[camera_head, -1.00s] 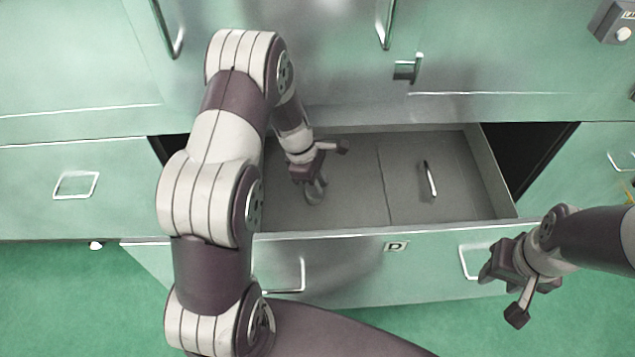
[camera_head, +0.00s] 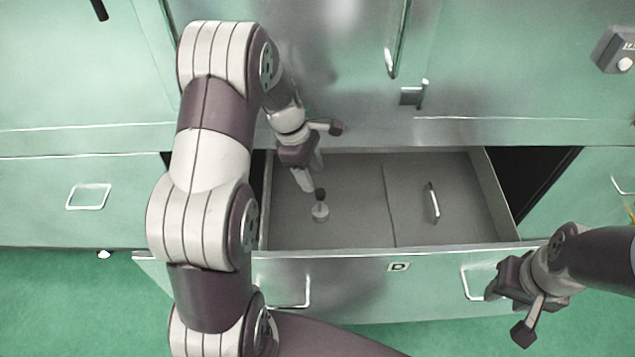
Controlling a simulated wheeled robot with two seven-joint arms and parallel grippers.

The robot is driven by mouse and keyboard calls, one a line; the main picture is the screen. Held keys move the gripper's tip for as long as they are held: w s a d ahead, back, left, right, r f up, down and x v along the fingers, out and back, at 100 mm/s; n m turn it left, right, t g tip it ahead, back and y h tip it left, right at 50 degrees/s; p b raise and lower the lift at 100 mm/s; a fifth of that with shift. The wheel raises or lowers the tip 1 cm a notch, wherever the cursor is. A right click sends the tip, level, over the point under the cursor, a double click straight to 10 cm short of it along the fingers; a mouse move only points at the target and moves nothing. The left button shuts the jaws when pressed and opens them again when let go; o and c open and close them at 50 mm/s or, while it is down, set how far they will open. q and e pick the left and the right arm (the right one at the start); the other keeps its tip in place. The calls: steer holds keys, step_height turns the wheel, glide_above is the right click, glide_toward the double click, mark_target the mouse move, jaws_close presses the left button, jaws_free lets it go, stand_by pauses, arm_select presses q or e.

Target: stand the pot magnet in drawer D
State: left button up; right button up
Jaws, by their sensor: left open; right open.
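The pot magnet (camera_head: 320,211) stands upright on the floor of the open drawer D (camera_head: 345,257), in its left compartment. It is a small grey disc with a dark knob on top. My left gripper (camera_head: 313,184) is open just above and behind the magnet, apart from it as far as I can see. My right gripper (camera_head: 492,287) is open and empty in front of the drawer's right end.
A divider splits the drawer, and a small metal handle (camera_head: 432,203) lies in the right compartment. Cabinet doors with bar handles (camera_head: 396,50) rise behind the drawer. A grey switch box (camera_head: 614,50) is at the upper right.

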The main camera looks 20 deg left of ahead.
arm_select(q)
steer(key=s+d+r+m+y, duration=0.1)
steer(key=s+d+r+m, duration=0.2)
steer(key=s+m, duration=0.4)
steer(key=s+d+r+m+t+y, duration=0.1)
steer(key=s+d+r+m+y, duration=0.1)
steer(key=s+m, duration=0.5)
steer(key=d+r+m, duration=0.1)
steer(key=m, duration=0.4)
steer(key=shift+s, duration=0.25)
steer(key=shift+s, duration=0.1)
